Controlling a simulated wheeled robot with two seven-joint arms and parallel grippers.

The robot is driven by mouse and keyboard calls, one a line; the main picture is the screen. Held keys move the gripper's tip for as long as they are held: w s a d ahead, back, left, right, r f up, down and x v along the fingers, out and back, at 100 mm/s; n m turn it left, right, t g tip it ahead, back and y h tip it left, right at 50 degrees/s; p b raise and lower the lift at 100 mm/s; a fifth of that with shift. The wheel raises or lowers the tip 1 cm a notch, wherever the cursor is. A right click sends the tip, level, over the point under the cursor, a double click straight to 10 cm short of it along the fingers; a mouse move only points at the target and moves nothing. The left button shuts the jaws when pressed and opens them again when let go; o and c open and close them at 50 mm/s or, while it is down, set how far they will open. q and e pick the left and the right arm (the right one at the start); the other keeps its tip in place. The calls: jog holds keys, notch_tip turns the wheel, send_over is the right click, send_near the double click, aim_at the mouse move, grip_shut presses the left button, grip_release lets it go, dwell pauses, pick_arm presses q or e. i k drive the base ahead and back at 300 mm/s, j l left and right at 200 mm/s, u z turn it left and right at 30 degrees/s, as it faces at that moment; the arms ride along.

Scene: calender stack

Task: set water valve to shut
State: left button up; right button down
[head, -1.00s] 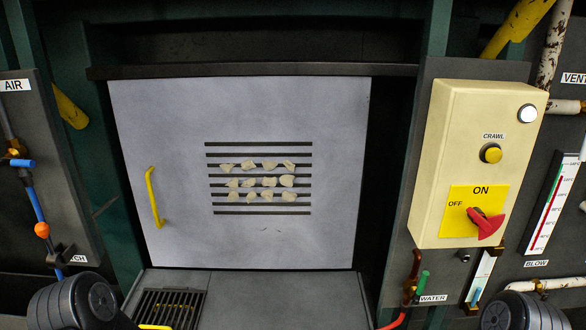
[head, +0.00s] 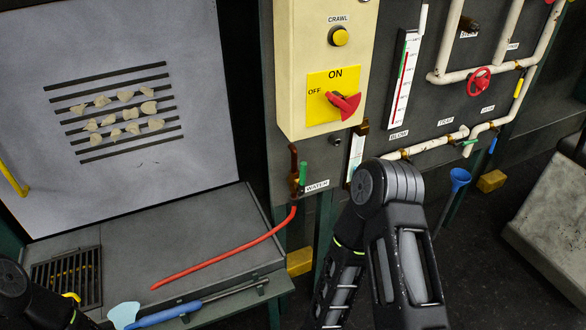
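The water valve has a small green handle (head: 303,173) that stands upright. It is on a copper-brown pipe (head: 293,160) beside the WATER label (head: 317,185), below the cream control box. A red hose (head: 232,246) runs from the pipe's lower end down and left across the grey ledge. My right arm shows at the lower middle, to the right of and below the valve, with a clear gap to it. A bit of my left arm shows in the bottom left corner. Neither gripper's fingers can be seen.
The cream control box (head: 291,70) has a red switch (head: 343,105) on a yellow plate. White pipes with a red handwheel (head: 479,81) and a blue funnel (head: 459,180) are to the right. A blue-handled tool (head: 165,316) lies along the ledge's front.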

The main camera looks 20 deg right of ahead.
aim_at(303, 164)
jog(key=k+l, duration=0.4)
jog(key=z, duration=1.7)
jog(key=k+l, duration=0.05)
